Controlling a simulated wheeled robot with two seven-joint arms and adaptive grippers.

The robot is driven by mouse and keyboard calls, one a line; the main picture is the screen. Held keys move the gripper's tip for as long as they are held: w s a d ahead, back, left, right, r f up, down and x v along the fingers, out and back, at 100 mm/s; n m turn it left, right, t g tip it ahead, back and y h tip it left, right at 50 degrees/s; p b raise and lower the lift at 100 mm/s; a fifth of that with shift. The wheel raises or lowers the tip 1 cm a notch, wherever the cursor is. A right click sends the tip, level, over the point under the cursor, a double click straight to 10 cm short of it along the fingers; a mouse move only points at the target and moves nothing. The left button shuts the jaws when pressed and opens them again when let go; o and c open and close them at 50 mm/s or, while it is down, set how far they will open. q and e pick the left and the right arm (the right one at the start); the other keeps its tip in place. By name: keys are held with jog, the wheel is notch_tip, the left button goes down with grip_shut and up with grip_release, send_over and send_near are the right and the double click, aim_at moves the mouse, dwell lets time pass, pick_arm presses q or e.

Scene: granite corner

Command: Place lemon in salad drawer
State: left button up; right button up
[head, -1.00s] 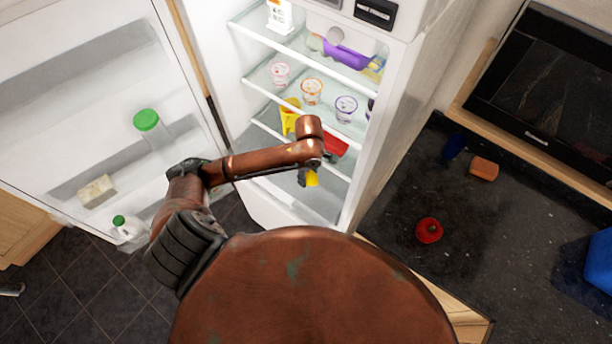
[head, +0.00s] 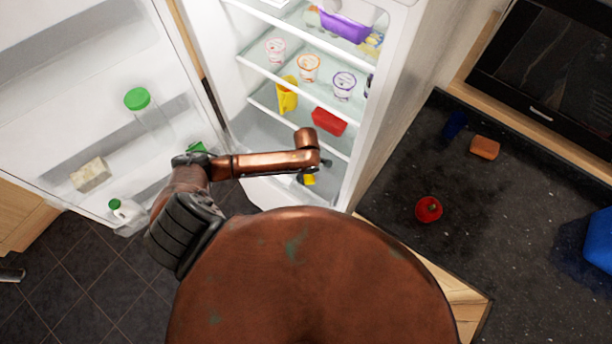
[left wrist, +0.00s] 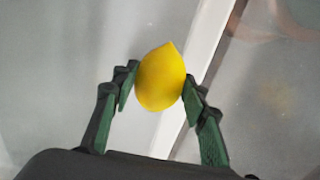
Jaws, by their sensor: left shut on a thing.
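The yellow lemon (left wrist: 161,78) sits between the two dark green fingers of my left gripper (left wrist: 160,88) in the left wrist view, with both fingers touching its sides. In the head view only a small yellow part of the lemon (head: 309,180) shows below my arm's wrist, and the left gripper (head: 303,180) is mostly hidden there. It is at the lower part of the open fridge (head: 375,130). I cannot make out the salad drawer clearly; a pale edge crosses behind the lemon in the left wrist view. My right gripper is not in view.
Fridge shelves above hold several yogurt cups (head: 308,68), a yellow container (head: 287,95), a red block (head: 329,121) and a purple container (head: 343,27). The open fridge door (head: 70,110) is at left. A red apple (head: 428,209) lies on the dark counter (head: 390,250) at right.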

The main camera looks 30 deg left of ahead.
pick_arm(q)
jog(key=shift+f, duration=0.45)
jog(key=o, duration=1.2)
jog(key=shift+f, duration=0.15)
notch_tip(320, 180, up, 12)
jog(key=shift+r+p, duration=0.15)
jog(key=shift+p, duration=0.45)
